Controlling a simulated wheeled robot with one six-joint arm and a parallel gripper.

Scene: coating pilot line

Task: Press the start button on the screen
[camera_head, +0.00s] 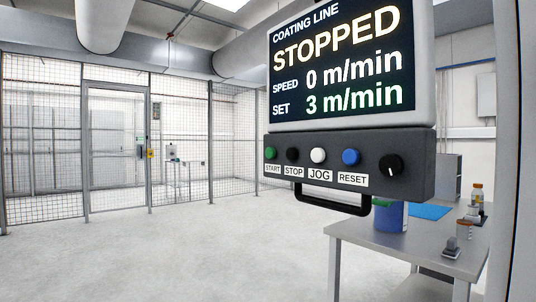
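The screen (338,66) hangs at the upper right of the view and reads COATING LINE, STOPPED, SPEED 0 m/min, SET 3 m/min. Below it is a dark button panel (345,191). The green start button (270,153) is at the panel's left end, above a START label. To its right are a black STOP button (292,155), a white JOG button (318,155), a blue RESET button (351,157) and a black knob (392,165). My gripper is not in view.
A black handle (333,204) hangs under the panel. A mesh fence (42,145) stands behind. The floor (190,255) at left is clear.

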